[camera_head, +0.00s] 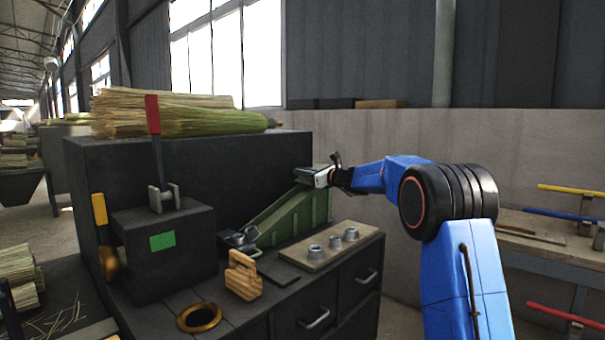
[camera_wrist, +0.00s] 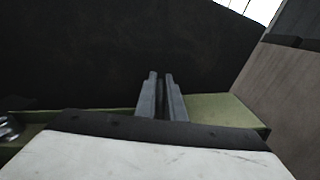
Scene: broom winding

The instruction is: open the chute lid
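The green chute (camera_head: 288,221) slopes up to the right on the dark cabinet top, against the black machine body. Its raised right end shows as a green top surface (camera_wrist: 222,110) in the wrist view. I cannot make out a separate lid or its handle. My gripper (camera_head: 322,177) is at the upper right end of the chute. In the wrist view, my two grey fingers (camera_wrist: 162,76) point ahead over the green top, close together with a narrow dark gap. I cannot tell whether they hold anything. The pale wrist housing hides the near part of the chute.
A board with several metal cups (camera_head: 332,246) lies in front of the chute. A wooden block (camera_head: 243,275) and a brass ring (camera_head: 199,317) are nearer. A red-handled lever (camera_head: 153,115) stands left. Straw (camera_head: 165,110) lies on the black machine (camera_head: 235,165). A wall (camera_head: 400,140) is behind.

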